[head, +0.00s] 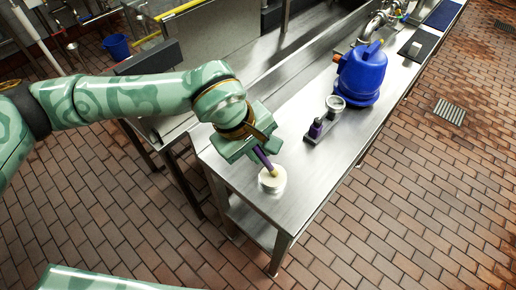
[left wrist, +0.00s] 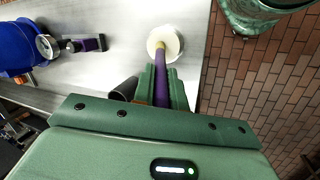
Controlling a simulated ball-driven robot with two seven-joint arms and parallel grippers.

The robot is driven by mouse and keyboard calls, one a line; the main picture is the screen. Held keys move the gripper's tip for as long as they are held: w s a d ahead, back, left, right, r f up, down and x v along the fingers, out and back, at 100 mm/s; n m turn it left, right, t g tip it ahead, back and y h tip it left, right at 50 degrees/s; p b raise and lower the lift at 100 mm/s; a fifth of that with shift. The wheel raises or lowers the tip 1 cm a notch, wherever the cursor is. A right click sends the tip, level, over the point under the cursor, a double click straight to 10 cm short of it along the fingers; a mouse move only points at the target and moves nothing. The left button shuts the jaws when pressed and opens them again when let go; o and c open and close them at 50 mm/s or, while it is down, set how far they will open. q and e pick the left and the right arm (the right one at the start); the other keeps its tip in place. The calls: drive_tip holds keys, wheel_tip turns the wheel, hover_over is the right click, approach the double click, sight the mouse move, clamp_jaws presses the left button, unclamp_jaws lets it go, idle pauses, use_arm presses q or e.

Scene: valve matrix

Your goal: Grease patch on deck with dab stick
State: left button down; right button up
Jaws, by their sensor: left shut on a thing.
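My left gripper (head: 260,150) is shut on the purple dab stick (head: 265,162), near the close end of the steel deck (head: 240,178). The stick points down, tilted, with its pale yellow tip over a round, cream-topped metal pot (head: 272,184). In the left wrist view the stick (left wrist: 162,70) runs out from between the finger pads (left wrist: 161,88), and its tip overlaps the pot's cream top (left wrist: 172,40). I cannot tell whether the tip touches the cream. No separate grease patch can be made out on the deck. My right gripper is out of view.
A dark cylinder (left wrist: 124,89) is beside the fingers. Bare deck lies right of the pot.

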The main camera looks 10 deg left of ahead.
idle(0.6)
use_arm(q)
drive_tip(key=shift+r+p, duration=1.95)
drive_tip(key=shift+r, duration=1.5)
